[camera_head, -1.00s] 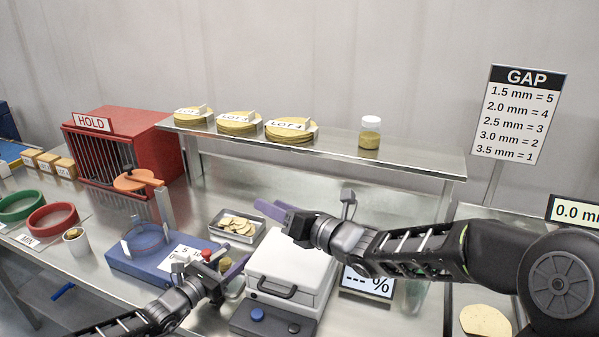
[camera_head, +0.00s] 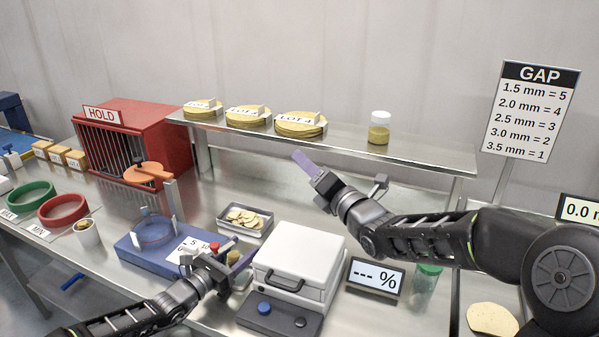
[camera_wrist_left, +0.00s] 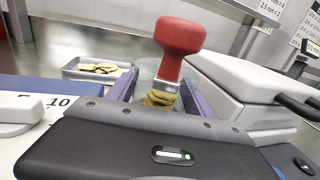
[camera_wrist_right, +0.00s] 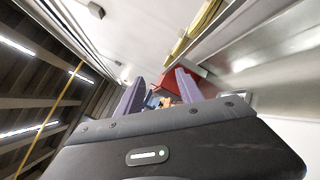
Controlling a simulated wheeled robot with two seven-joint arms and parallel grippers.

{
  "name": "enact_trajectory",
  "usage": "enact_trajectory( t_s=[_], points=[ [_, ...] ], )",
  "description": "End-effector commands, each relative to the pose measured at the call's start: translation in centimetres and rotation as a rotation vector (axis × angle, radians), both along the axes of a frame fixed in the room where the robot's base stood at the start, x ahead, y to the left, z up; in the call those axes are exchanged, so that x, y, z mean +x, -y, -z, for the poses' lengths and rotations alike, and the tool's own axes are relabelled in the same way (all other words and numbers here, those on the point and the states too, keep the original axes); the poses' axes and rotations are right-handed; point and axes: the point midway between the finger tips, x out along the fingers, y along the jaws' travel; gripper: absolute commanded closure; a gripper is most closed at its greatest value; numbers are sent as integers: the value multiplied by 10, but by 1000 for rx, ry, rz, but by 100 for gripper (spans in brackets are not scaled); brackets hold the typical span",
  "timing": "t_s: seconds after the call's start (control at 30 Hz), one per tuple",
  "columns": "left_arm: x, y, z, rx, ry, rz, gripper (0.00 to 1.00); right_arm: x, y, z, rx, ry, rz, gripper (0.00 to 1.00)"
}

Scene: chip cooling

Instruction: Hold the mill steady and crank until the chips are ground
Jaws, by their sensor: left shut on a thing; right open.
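A red knob (camera_wrist_left: 180,36) on a short metal stem stands between the fingers of my left gripper (camera_wrist_left: 160,92) in the left wrist view. Yellowish pieces (camera_wrist_left: 160,100) show below the stem, and clear material shows behind it. This looks like the mill, but its body is mostly hidden. In the head view, my left gripper (camera_head: 238,264) is shut around it beside the white-lidded box, with the red knob (camera_head: 214,247) just showing. My right gripper (camera_head: 308,165) is raised over the back of the bench, open and empty. A metal tray of chips (camera_head: 245,219) lies behind the left gripper.
A blue base with a ring (camera_head: 153,230) stands left of the left gripper. The white-lidded box (camera_head: 298,256) and a percent display (camera_head: 375,277) stand to its right. The shelf (camera_head: 345,150) behind holds chip stacks and a jar (camera_head: 379,128). A red HOLD cage (camera_head: 130,135) is at left.

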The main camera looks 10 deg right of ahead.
Motion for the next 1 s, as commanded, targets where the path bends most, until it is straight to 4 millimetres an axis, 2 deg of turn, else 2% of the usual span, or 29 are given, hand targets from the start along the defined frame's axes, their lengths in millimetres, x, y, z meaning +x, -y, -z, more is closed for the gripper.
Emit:
enact_trajectory(
  t_s=[0.17, 0.27, 0.37, 0.43, 0.47, 0.5, 0.6, 0.7, 0.83, 0.9, 1.0],
  points=[
    [0, 0, 1, 1, -1, 0, 96, 0, -4, -1, -1, 2, -7, 56],
    [0, 0, 1, 1, -1, 0, 96, -1, -21, 0, 1, 0, -35, 56],
    [0, 0, 1, 1, -1, 0, 96, 0, -56, 3, 5, -3, -92, 56],
    [0, 0, 0, 1, -1, 0, 96, 4, -92, -6, 11, 18, -149, 56],
    [0, 0, 0, 1, -1, 0, 96, 7, -111, -12, 10, 25, -176, 56],
    [0, 0, 0, 1, -1, 0, 96, 12, -139, -16, -1, 20, -214, 56],
    [0, 0, 0, 1, -1, 1, 96, 26, -206, -16, -87, -44, -285, 56],
    [0, 0, 0, 1, -1, 0, 96, 33, -255, -9, -200, -126, -323, 56],
    [0, 0, 1, 1, -1, 0, 96, 35, -297, 6, -360, -245, -350, 56],
    [0, 0, 1, 1, -1, 0, 96, 32, -311, 14, -447, -312, -358, 56],
    [0, 0, 1, 1, -1, 0, 96, 26, -318, 25, -571, -415, -364, 56]
  ],
)
